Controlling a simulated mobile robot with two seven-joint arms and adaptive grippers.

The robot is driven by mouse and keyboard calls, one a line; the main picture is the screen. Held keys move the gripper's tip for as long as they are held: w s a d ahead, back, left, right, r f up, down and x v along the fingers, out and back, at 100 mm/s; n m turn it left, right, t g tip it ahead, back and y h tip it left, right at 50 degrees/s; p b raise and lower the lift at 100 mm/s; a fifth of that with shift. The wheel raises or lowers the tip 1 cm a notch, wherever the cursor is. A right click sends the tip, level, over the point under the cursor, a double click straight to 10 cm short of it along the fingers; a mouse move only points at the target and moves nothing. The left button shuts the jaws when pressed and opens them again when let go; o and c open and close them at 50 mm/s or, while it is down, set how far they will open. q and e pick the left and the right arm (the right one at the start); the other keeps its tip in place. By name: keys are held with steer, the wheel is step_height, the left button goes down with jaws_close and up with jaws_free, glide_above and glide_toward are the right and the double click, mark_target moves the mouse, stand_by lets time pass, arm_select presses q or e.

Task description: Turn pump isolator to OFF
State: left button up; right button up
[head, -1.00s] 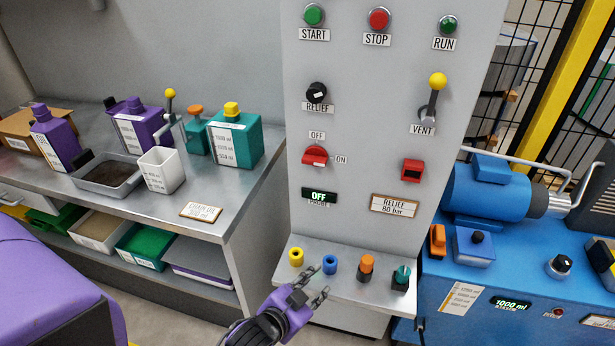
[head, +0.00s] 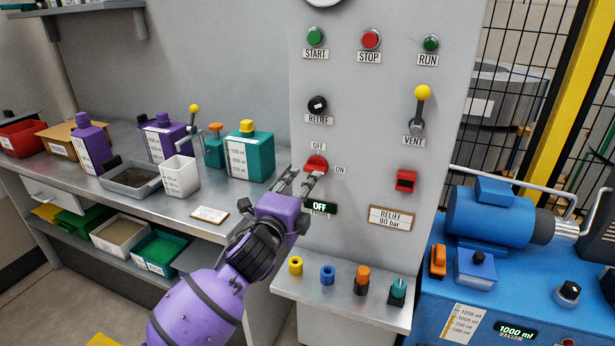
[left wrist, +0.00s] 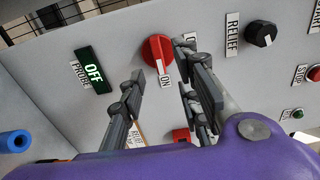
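The red rotary isolator knob (head: 316,163) is on the grey panel, with an OFF label (head: 317,146) above it and an ON label (head: 340,169) to its right. In the left wrist view the knob (left wrist: 157,49) has a white mark pointing toward its ON label (left wrist: 167,80). My left gripper (head: 301,178) is open and empty, its fingers reaching toward the knob from below. In the left wrist view its fingertips (left wrist: 168,66) are spread, with the knob ahead of the gap. Contact cannot be told. My right gripper is not in view.
The black relief knob (head: 317,104) is above the isolator, and a green OFF display (head: 320,208) is below it. The yellow-tipped vent lever (head: 421,105) and a red switch (head: 405,181) are to the right. A ledge (head: 335,297) with several coloured parts juts out below.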

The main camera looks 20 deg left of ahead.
mark_target(316, 168)
arm_select(q)
steer(key=w, duration=0.7)
steer(key=shift+w, duration=0.25)
steer(key=shift+d, duration=0.1)
steer(key=shift+f, duration=0.1)
jaws_close()
